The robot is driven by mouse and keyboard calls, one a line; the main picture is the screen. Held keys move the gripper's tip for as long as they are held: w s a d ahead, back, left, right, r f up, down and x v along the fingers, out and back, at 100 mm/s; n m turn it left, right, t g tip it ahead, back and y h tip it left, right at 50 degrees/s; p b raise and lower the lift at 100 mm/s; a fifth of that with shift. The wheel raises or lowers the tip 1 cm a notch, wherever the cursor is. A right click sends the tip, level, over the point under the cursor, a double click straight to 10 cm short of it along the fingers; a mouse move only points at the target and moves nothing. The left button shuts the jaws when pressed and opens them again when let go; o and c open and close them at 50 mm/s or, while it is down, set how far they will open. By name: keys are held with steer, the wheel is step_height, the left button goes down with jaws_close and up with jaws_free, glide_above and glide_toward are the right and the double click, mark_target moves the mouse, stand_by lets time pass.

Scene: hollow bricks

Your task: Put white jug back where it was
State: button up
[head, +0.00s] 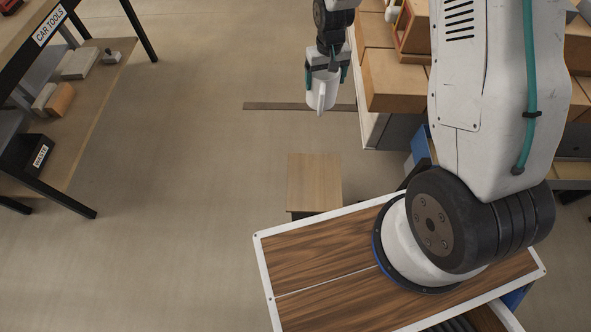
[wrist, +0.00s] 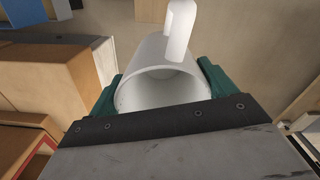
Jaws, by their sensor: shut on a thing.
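The white jug (head: 321,90) hangs in my gripper (head: 325,74) in the head view, over open floor near the top middle. My gripper is shut on it, with a green finger on each side of its body. In the wrist view the jug (wrist: 160,82) sits between the green fingers (wrist: 160,92), its open mouth facing the camera and its handle pointing to the top of the picture. The jug touches nothing but my gripper, as far as I can see. The jug's base is hidden in the wrist view.
Cardboard boxes (head: 392,80) stand on a shelf just right of the jug. A small wooden stool or box (head: 314,180) stands on the floor below. A table labelled CAR TOOLS (head: 32,30) and a black WASTE bin (head: 32,154) are at the left.

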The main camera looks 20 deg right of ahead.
mark_target(325, 103)
steer(key=s+f, duration=0.1)
steer(key=f, duration=0.1)
steer(key=s+f, duration=0.1)
steer(key=f, duration=0.2)
steer(key=s+f, duration=0.1)
steer(key=f, duration=0.1)
steer(key=shift+a+f, duration=0.2)
steer(key=shift+a, duration=0.05)
steer(key=s+f+n, duration=0.1)
steer(key=s+f, duration=1.8)
steer(key=s, duration=0.4)
steer(key=w+a+f, duration=0.1)
steer(key=w+f, duration=0.1)
steer(key=w, duration=0.5)
steer(key=w+a+f, duration=0.2)
steer(key=w+f, duration=0.1)
steer(key=w, duration=0.5)
steer(key=shift+f, duration=0.2)
steer(key=shift+f, duration=0.1)
steer(key=o, duration=1.9)
